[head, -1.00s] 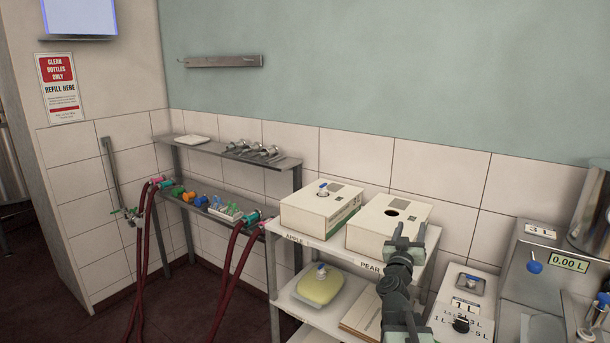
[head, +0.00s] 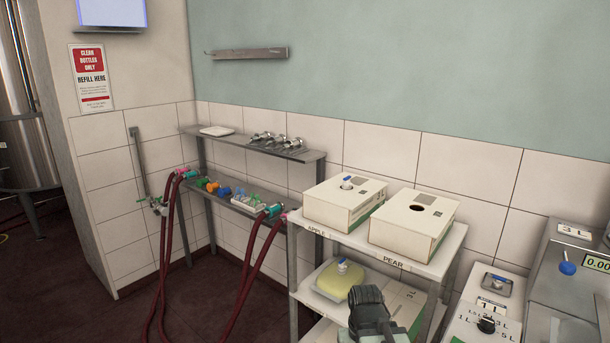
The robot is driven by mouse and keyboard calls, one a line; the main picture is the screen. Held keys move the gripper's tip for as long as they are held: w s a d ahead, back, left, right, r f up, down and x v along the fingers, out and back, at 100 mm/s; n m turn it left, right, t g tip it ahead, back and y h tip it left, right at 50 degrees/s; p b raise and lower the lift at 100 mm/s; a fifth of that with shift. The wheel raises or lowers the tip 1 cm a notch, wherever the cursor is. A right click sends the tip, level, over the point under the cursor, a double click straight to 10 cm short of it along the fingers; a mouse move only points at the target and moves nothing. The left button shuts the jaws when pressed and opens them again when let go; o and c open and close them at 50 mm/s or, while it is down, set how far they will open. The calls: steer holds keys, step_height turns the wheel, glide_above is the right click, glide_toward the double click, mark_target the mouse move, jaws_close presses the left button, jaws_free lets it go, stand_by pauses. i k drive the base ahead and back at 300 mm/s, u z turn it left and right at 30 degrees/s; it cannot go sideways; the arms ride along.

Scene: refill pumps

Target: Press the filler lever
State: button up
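At the right edge stands a grey metal filler unit (head: 553,300) with a 3 L label and a display (head: 597,264) whose visible part reads 0.00. A blue ball knob (head: 567,268) sits on its face, probably the filler lever's end; its stem is hard to make out. Part of my dark arm rises at the bottom centre, in front of the shelf rack and well left of the knob. My gripper's fingers cannot be made out.
A white rack (head: 440,262) holds two boxes marked APPLE and PEAR, the apple box (head: 343,203) and the pear box (head: 413,222). A dial box (head: 470,325) stands between rack and filler. Red hoses (head: 165,250) hang at left. Dark floor (head: 200,300) is open at lower left.

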mark_target(566, 267)
steer(key=z, duration=1.5)
steer(key=k, duration=1.3)
steer(key=u, duration=0.95)
steer(key=i, duration=1.55)
steer(key=z, duration=0.2)
